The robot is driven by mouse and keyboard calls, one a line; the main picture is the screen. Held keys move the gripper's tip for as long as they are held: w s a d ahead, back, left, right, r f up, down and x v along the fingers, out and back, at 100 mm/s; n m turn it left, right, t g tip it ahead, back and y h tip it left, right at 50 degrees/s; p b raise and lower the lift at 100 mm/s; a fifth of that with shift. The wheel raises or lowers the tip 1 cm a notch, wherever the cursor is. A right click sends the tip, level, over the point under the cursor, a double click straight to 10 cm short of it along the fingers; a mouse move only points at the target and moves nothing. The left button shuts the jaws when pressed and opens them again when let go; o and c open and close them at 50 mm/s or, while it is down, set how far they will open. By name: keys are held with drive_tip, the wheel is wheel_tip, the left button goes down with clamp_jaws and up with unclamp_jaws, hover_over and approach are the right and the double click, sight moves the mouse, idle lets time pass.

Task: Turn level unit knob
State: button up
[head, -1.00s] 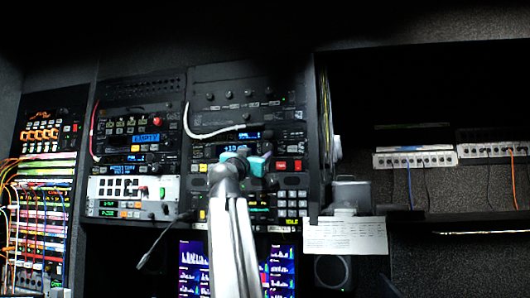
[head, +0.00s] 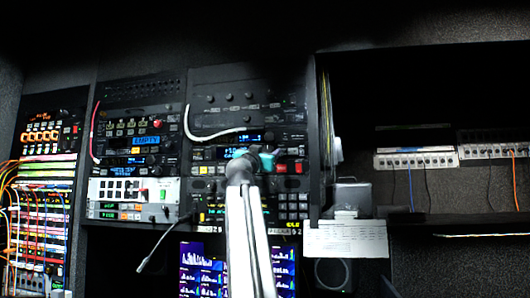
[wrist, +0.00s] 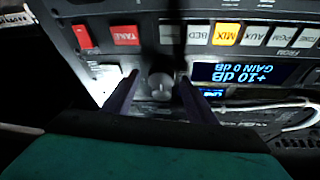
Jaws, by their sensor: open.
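The level unit is a dark panel with a blue display (wrist: 245,73), upside down in the wrist view, reading "+10 dB" and "GAIN 0 dB". Its dark round knob (wrist: 161,86) sits beside the display. My gripper (wrist: 159,76) is open, with one dark finger on each side of the knob; small gaps seem to show, but I cannot tell whether either finger touches it. In the head view my teal gripper (head: 262,160) is in front of the unit and hides the knob. The unit's display (head: 226,153) shows just left of it.
A row of buttons lies along the unit, with a red TAKE button (wrist: 126,36) and a lit orange MIX button (wrist: 226,34). A white cable (wrist: 285,108) passes close to the display. A microphone on a thin stalk (head: 155,243) stands lower left.

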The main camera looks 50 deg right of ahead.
drive_tip(key=shift+c, duration=0.6)
drive_tip(key=c, duration=0.9)
drive_tip(key=shift+a+f, duration=0.1)
drive_tip(key=shift+a, duration=0.05)
drive_tip(key=shift+c, duration=0.3)
drive_tip(key=shift+r+t, duration=0.3)
